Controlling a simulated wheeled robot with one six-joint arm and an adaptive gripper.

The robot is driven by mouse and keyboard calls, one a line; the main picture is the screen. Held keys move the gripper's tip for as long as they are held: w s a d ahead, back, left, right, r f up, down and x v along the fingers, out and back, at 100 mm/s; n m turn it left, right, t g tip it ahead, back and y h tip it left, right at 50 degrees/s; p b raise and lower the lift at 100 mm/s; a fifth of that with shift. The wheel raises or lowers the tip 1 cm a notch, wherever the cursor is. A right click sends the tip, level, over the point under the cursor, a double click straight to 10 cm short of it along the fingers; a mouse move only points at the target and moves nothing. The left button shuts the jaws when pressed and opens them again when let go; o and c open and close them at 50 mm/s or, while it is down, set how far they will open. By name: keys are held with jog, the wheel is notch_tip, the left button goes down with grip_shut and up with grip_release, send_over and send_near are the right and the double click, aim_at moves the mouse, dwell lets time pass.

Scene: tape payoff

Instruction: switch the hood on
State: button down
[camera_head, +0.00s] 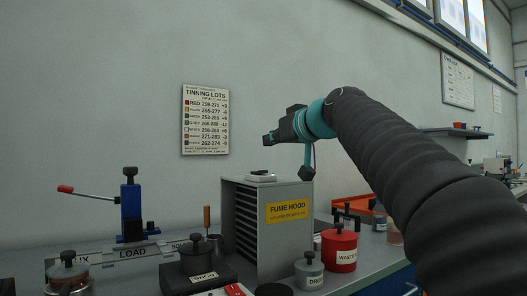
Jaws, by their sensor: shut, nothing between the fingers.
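The grey fume hood (288,240) stands on the bench, with slats on its front and a yellow "FUME HOOD" label (288,210) on its side. On its top sits a small pale switch box (261,178) with a dark part and a small green spot on it. I cannot tell the switch's position. My gripper (267,139) is in the air above the hood, apart from it, pointing left. Its fingers are shut and empty. My arm comes in from the right.
A blue press with a red-tipped lever (131,205) stands left of the hood. A dark "SnCu" pot (197,258), a grey jar (309,270) and a red waste can (339,249) stand around it. A tinning chart (205,119) hangs on the wall behind.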

jog(key=v, duration=0.3)
jog(key=shift+s+d+r, duration=0.15)
jog(key=shift+s+r, duration=0.15)
jog(key=shift+r, duration=0.15)
jog(key=s+d+f+m+g+h, duration=0.2)
jog(key=s+f, duration=0.8)
jog(key=f, duration=0.6)
jog(key=s+d+f+m+g+h, duration=0.2)
jog(key=s+d+f, duration=0.3)
jog(key=s+f, duration=0.5)
jog(key=s+d+f+m+g+h, duration=0.2)
jog(key=s+f, duration=0.8)
jog(key=f, duration=1.4)
jog(key=shift+s+d+g+h, duration=0.35)
jog(key=shift+d+g+h, duration=0.7)
jog(key=shift+h, duration=0.15)
jog(key=shift+r, duration=0.1)
